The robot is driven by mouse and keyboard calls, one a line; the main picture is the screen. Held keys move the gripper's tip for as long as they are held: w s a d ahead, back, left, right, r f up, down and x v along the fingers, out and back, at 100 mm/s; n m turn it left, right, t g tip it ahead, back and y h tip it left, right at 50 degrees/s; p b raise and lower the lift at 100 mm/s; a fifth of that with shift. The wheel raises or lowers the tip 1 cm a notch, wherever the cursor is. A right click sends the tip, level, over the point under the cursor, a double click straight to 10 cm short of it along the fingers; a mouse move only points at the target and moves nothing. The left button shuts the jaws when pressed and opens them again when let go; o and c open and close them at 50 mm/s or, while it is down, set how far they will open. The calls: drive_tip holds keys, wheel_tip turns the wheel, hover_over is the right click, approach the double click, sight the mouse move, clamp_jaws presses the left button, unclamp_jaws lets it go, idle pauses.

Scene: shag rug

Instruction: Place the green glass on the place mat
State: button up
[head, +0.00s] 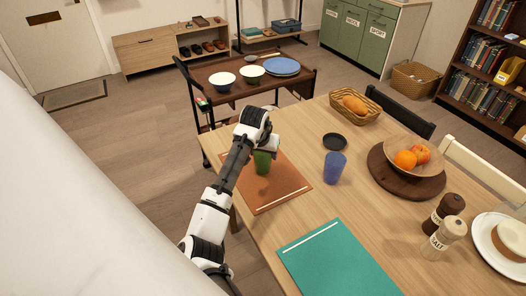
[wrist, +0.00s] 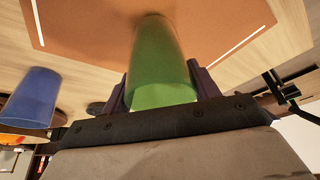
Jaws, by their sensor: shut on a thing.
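The green glass (head: 262,162) is over the orange-brown place mat (head: 285,190) in the head view. My gripper (head: 264,150) is shut on the glass from above its near side. In the wrist view the green glass (wrist: 162,65) sits between the two dark fingers (wrist: 162,90), its far end against or just above the orange-brown mat (wrist: 85,25); I cannot tell which. A second, teal place mat (head: 335,262) lies nearer on the table and holds nothing. A blue glass (head: 334,167) stands to the right of the orange-brown mat; it also shows in the wrist view (wrist: 30,98).
A trolley (head: 225,97) with bowls stands behind. Chairs flank the right side.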

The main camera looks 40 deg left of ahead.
drive_tip(key=shift+f, duration=0.2)
drive_tip(key=shift+f, duration=0.15)
drive_tip(key=o, duration=1.1)
drive_tip(key=b+v, duration=0.3)
drive_tip(key=v, duration=0.9)
drive_tip(key=shift+s, duration=0.1)
